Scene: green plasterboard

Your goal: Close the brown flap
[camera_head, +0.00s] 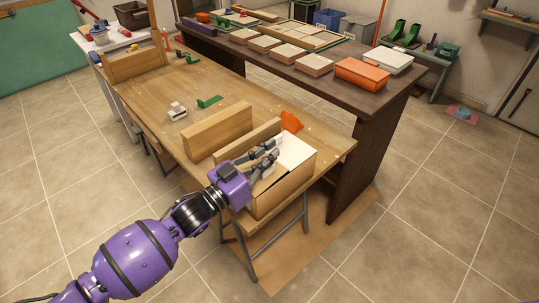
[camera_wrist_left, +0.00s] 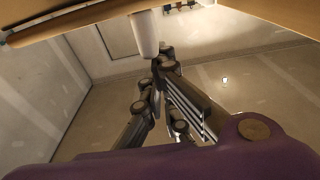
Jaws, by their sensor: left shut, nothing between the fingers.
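A light brown box (camera_head: 285,190) stands at the near right corner of the wooden workbench (camera_head: 150,95). A white flap (camera_head: 296,151) lies across its right part, and an orange flap (camera_head: 291,122) sticks up at its back. A brown panel (camera_head: 250,141) rises along its far left side; I cannot tell for certain whether this is the brown flap. My left gripper (camera_head: 274,149) reaches over the box, fingers shut and empty, beside the white flap. In the left wrist view the gripper's fingers (camera_wrist_left: 160,62) point up the picture, near a pale rod-like thing (camera_wrist_left: 145,35). My right gripper is not in view.
A separate wooden block (camera_head: 217,131) stands just left of the box. A white item (camera_head: 177,112) and a green piece (camera_head: 209,101) lie further back. A dark table (camera_head: 385,98) with trays and an orange box (camera_head: 361,74) stands behind. The bench middle is mostly clear.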

